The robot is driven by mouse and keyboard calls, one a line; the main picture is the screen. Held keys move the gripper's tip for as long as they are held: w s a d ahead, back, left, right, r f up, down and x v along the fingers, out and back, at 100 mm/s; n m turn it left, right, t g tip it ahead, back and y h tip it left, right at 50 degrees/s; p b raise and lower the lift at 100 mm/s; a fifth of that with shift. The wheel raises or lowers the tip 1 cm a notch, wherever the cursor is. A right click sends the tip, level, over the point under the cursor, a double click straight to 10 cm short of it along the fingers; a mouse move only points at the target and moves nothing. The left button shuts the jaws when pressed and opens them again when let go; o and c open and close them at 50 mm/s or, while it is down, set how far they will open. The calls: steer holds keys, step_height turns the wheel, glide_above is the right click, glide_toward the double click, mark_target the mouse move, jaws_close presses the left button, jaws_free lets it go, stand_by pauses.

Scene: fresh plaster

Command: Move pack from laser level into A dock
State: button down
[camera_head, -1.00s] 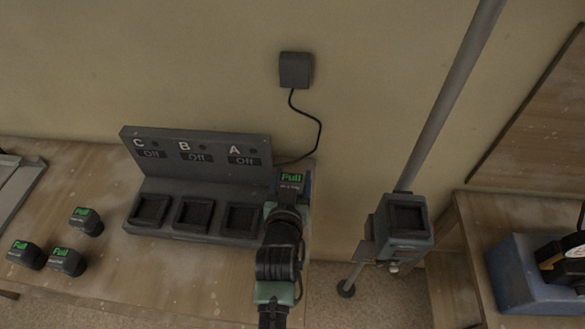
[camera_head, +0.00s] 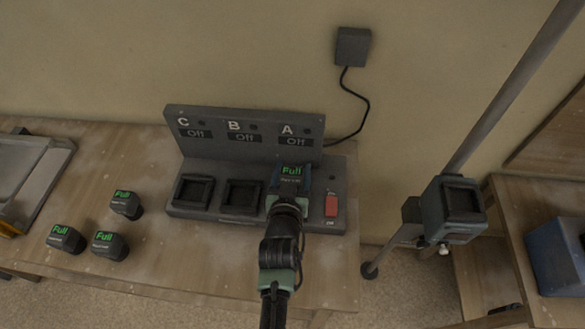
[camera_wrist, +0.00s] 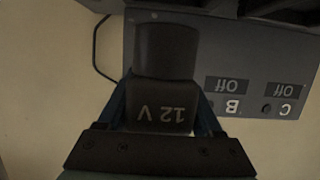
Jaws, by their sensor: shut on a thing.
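My gripper (camera_head: 289,192) is shut on a dark pack (camera_head: 291,172) with a green "Full" display. In the head view the pack is in front of the A label, over the A dock, whose opening is hidden beneath it; I cannot tell whether they touch. In the wrist view the pack (camera_wrist: 166,75) shows "12 V" upside down between the blue fingers. The charger (camera_head: 212,125) has docks C, B and A, all labelled "Off". Docks C (camera_head: 194,190) and B (camera_head: 241,197) are empty. The laser level (camera_head: 453,208) on its pole, at right, has an empty bay.
Several loose packs marked "Full" (camera_head: 108,241) lie on the bench (camera_head: 150,275) at left. A red switch (camera_head: 331,206) is right of dock A. A wall adapter (camera_head: 352,47) feeds the charger by a black cable. A metal tray (camera_head: 30,170) is at far left.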

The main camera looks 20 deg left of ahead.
steer(key=shift+f+b, duration=1.1)
steer(key=shift+f, duration=0.5)
steer(key=shift+f+b, duration=0.65)
steer(key=shift+b, duration=0.1)
steer(key=shift+c, duration=1.9)
jaws_free()
steer(key=shift+o, duration=0.3)
steer(key=shift+s, duration=0.15)
steer(key=shift+p+v, duration=0.7)
steer(key=shift+v, duration=0.2)
steer(key=p+v, duration=0.4)
steer(key=v, duration=0.5)
steer(key=shift+p, duration=0.3)
